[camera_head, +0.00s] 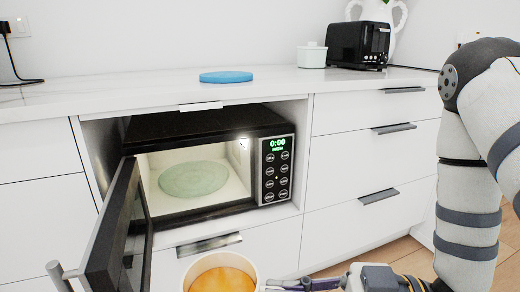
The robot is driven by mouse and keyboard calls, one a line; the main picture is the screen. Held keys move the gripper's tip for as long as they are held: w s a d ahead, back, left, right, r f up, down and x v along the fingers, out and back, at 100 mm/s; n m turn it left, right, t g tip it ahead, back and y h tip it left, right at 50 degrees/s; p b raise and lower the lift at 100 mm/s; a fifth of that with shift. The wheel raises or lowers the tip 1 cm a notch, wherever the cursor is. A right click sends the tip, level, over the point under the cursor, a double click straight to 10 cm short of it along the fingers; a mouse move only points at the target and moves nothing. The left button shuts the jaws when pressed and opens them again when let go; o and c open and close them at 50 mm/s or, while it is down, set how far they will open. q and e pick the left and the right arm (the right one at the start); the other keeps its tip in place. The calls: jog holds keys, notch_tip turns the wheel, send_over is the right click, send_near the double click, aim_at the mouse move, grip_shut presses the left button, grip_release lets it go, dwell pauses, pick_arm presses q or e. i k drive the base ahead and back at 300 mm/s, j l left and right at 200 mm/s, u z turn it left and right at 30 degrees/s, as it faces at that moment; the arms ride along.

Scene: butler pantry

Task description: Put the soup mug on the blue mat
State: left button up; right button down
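The soup mug (221,275) is at the bottom edge of the head view, a white mug with orange soup, its lower part cut off by the frame. My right gripper (277,286) is at the mug's right side, its dark fingers reaching the rim or handle area; the contact is partly cut off, so I cannot tell its grip for sure. The blue mat (226,77) is a round disc lying on the white counter above the microwave, with nothing on it. My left gripper is not in view.
The microwave (279,168) sits in a cabinet niche, its door (118,232) swung open to the left and its glass plate (194,179) empty. A black toaster (358,45) and white lidded pot (312,55) stand right of the mat.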

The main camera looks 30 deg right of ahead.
aim_at(229, 75)
jog(key=i+j+z, duration=0.2)
jog(key=z, duration=0.15)
jog(key=i+j+z, duration=0.2)
jog(key=z, duration=0.15)
jog(key=i+j+z, duration=0.15)
jog(key=j+z, duration=0.2)
